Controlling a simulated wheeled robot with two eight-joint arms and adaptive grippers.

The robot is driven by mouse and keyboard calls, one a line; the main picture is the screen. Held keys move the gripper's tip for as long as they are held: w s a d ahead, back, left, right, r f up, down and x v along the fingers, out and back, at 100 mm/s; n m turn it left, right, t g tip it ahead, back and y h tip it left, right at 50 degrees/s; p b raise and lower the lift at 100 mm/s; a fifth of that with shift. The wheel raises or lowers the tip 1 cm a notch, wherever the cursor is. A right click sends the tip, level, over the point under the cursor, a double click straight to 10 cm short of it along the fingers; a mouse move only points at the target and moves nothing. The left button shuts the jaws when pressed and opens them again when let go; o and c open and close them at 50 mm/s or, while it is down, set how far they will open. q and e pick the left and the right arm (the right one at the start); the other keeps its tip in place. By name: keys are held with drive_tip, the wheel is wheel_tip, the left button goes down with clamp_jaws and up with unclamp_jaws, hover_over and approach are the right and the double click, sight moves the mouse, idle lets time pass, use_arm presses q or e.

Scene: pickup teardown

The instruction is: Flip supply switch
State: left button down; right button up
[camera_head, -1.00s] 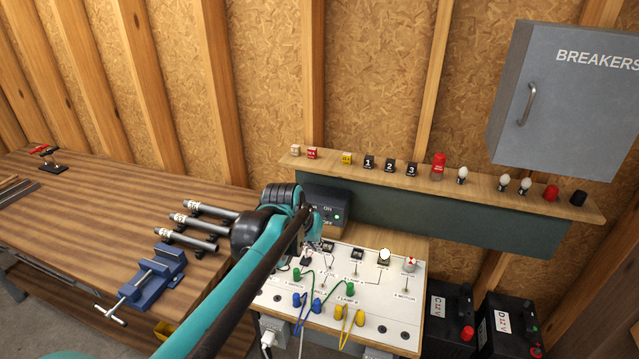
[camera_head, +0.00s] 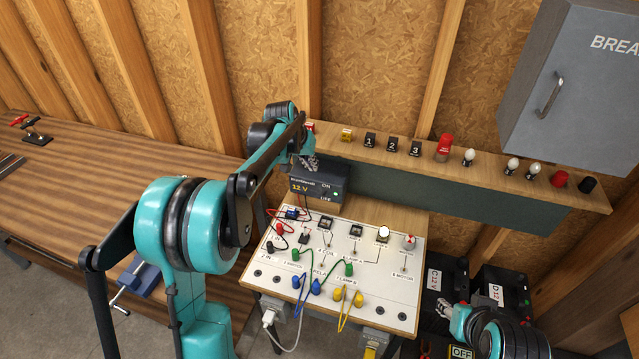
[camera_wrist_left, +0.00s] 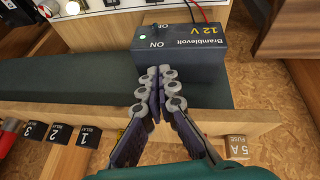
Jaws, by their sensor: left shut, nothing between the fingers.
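The supply (camera_head: 300,196) is a dark box behind the white panel, reading 12 V, with ON and OFF marks and a lit green light. It also shows at the top of the left wrist view (camera_wrist_left: 205,60). My left gripper (camera_head: 309,166) is above the supply's back edge in the head view. In the left wrist view its fingers (camera_wrist_left: 160,76) are together and empty, tips overlapping the supply's near edge; contact cannot be told. My right gripper (camera_head: 459,314) shows partly at the lower right, fingers unclear.
The white panel (camera_head: 375,262) carries plugs, lamps, switches and coloured wires in front of the supply. A shelf (camera_head: 490,180) behind holds relays, bulbs and caps. A grey breaker cabinet (camera_head: 575,90) hangs at the right. Batteries (camera_head: 500,285) stand below it.

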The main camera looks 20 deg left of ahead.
use_arm(q)
drive_tip(key=b, duration=0.2)
hover_over(325, 193)
drive_tip(key=a, duration=0.2)
drive_tip(key=f, duration=0.8)
drive_tip(key=shift+s+d+f, duration=0.15)
drive_tip(key=shift+s, duration=0.25)
drive_tip(key=f, duration=0.3)
drive_tip(key=shift+s+d+f, duration=0.15)
drive_tip(key=shift+s+d, duration=0.2)
drive_tip(key=shift+s, duration=0.05)
drive_tip(key=shift+s+d+f, duration=0.1)
drive_tip(key=shift+s+f, duration=0.1)
drive_tip(key=shift+f, duration=0.25)
drive_tip(key=shift+s+f+t+b, duration=0.15)
drive_tip(key=shift+s+t+b, duration=0.05)
drive_tip(key=shift+t+b, duration=0.55)
drive_tip(key=shift+f+t, duration=0.1)
drive_tip(key=shift+t, duration=0.35)
